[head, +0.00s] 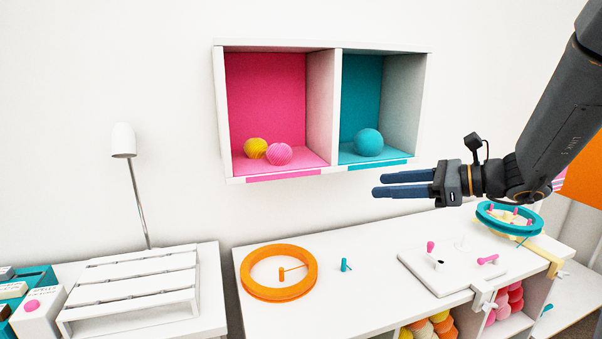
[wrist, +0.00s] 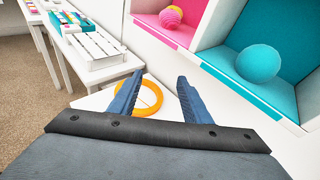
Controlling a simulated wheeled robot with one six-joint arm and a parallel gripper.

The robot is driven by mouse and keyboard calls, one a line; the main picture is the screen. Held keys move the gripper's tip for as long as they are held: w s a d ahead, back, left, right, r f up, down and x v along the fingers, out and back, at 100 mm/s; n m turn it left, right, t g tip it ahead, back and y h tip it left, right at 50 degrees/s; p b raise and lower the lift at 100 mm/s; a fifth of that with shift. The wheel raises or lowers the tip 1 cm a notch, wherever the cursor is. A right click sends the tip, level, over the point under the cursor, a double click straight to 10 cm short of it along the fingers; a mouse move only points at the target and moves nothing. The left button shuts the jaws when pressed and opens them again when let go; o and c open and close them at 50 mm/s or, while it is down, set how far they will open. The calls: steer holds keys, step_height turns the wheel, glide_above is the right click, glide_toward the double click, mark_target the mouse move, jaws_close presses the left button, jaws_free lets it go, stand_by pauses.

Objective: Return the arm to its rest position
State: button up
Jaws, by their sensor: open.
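My gripper (head: 379,185) is in the air at the right of the head view, in front of the wall shelf and above the white table. Its two blue fingers point left and are apart, with nothing between them. In the wrist view the open gripper (wrist: 155,97) shows the orange ring well beyond its fingers. My arm comes in from the upper right. The wall shelf (head: 335,105) has a pink and a teal compartment. A yellow ball (head: 256,148) and a pink ball (head: 279,154) sit in the pink one. A teal ball (head: 368,142) sits in the teal one.
The white table (head: 350,295) holds an orange ring (head: 246,280), a teal peg (head: 345,265), a white board (head: 450,273) with pegs, and a teal ring (head: 494,227) at right. A lamp (head: 123,140) and a slatted white rack (head: 135,285) stand left. The air left of my gripper is free.

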steer(key=s+a+f+n+g+h, duration=0.2)
steer(key=s+a+f+n+g, duration=0.15)
steer(key=s+f, duration=0.25)
steer(key=s+a+f+n+g+h, duration=0.2)
steer(key=s+f+n+g, duration=0.1)
steer(key=s+f+n, duration=0.15)
steer(key=s+d+f+n+h, duration=0.4)
steer(key=s+f+n+h, duration=0.4)
steer(key=s+n, duration=0.3)
steer(key=f+n+g, duration=0.1)
steer(key=n, duration=0.3)
steer(key=shift+s+d+f+h, duration=0.15)
steer(key=shift+s+d+h, duration=0.15)
steer(key=shift+s+d, duration=0.1)
